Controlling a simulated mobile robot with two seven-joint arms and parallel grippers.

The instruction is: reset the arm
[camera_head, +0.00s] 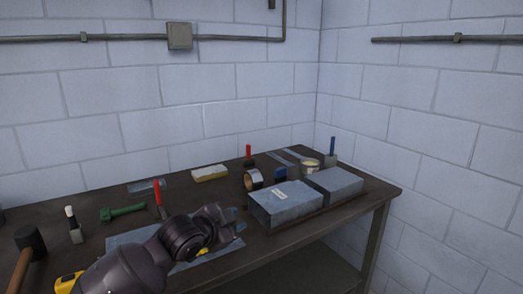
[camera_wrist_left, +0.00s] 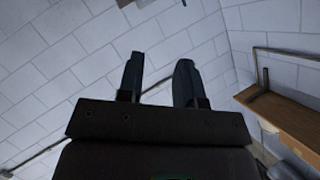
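My left arm reaches in from the bottom left in the head view, over the front of the workbench (camera_head: 365,200). My left gripper (camera_head: 237,221) is above the bench's front edge, left of the metal duct pieces. In the left wrist view my left gripper (camera_wrist_left: 158,85) has its two dark fingers apart, with nothing between them but the block wall behind. My right arm and gripper are not in view.
Two grey metal duct boxes (camera_head: 286,204) (camera_head: 333,184) stand at the bench's right. A tape roll (camera_head: 253,180), a sponge-like block (camera_head: 209,173), a green tool (camera_head: 123,212), a red-handled tool (camera_head: 158,198) and a mallet (camera_head: 30,240) lie around. A sheet lies beneath my arm. The air above is clear.

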